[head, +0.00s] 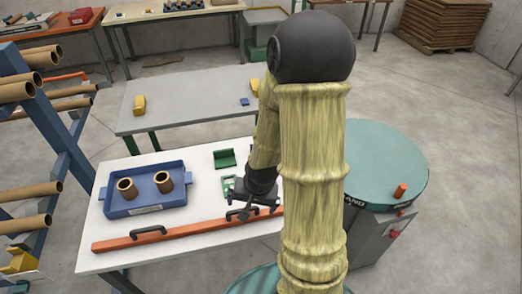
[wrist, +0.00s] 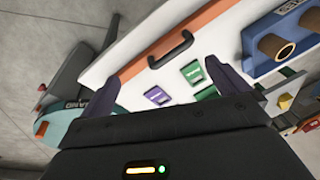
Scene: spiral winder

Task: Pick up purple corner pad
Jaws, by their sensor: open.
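A small purple pad (wrist: 157,97) lies flat on the white table (wrist: 140,80) and shows in the wrist view between my gripper's fingers, nearer the left one. A green pad (wrist: 194,75) lies just right of it, and a second green piece (wrist: 207,93) lies close by. My gripper (wrist: 162,68) is open and empty, with its two dark fingers spread wide. In the head view my gripper (head: 252,208) is over the table's right part, near the front. A green pad (head: 225,158) stands out beyond my gripper.
An orange bar with black handles (head: 185,232) runs along the table's front. A blue tray (head: 114,207) with two cardboard tubes is at the left. A round teal turntable (head: 385,165) is at the right. A grey table (head: 190,97) stands behind.

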